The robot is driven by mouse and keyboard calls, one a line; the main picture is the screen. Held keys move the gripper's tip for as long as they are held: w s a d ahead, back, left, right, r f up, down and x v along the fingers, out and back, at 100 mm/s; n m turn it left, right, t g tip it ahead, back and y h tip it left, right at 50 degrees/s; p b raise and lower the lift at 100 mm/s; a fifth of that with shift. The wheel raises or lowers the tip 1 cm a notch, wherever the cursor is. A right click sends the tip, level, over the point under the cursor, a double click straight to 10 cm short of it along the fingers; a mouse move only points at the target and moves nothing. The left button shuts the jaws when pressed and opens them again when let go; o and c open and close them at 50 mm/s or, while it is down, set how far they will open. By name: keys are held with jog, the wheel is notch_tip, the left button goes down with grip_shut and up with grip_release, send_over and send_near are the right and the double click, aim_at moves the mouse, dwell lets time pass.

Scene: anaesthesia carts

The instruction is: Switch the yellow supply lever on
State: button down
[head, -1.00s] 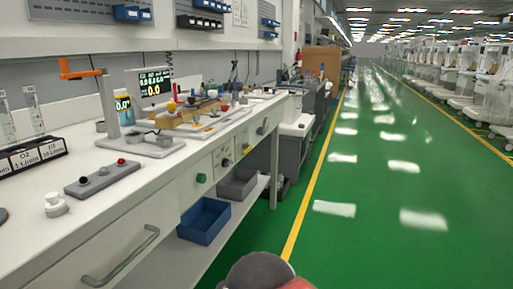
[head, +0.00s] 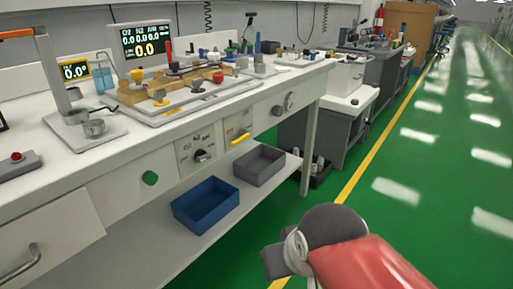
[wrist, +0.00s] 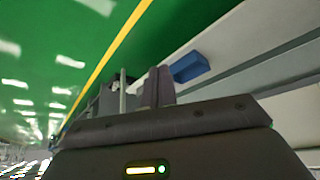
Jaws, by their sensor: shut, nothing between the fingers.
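A yellow lever (head: 239,138) is on the front panel of the bench, below the worktop and just above the grey bin. It looks like a short bar lying nearly level, slightly tilted. My gripper's two fingers (wrist: 158,86) show in the wrist view, together and empty, well away from the bench front. The lever cannot be made out in the wrist view. In the head view my red and grey arm is at the bottom right, in front of the bench and apart from it; the fingertips cannot be made out there.
A blue bin (head: 206,204) and a grey bin (head: 259,165) sit on the lower shelf. The green floor (head: 400,190) at the right is clear.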

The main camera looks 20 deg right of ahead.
jog(key=w+a+f+m+g+y+b, duration=0.1)
jog(key=w+a+f+m+y+b, duration=0.2)
jog(key=w+a+m+y, duration=0.25)
jog(key=w+a+f+m+y+b, duration=0.25)
jog(key=w+m+y, duration=0.3)
jog(key=m, duration=0.35)
jog(key=w+d+r+m+t+b, duration=0.2)
jog(key=w+d+m+t, duration=0.9)
jog(key=w+d+m, duration=0.3)
jog(key=w+d, duration=0.1)
jog(key=d, duration=0.1)
jog(key=shift+d+t+y, duration=0.3)
jog(key=shift+t+y, duration=0.1)
jog(key=shift+w+a+r, duration=0.1)
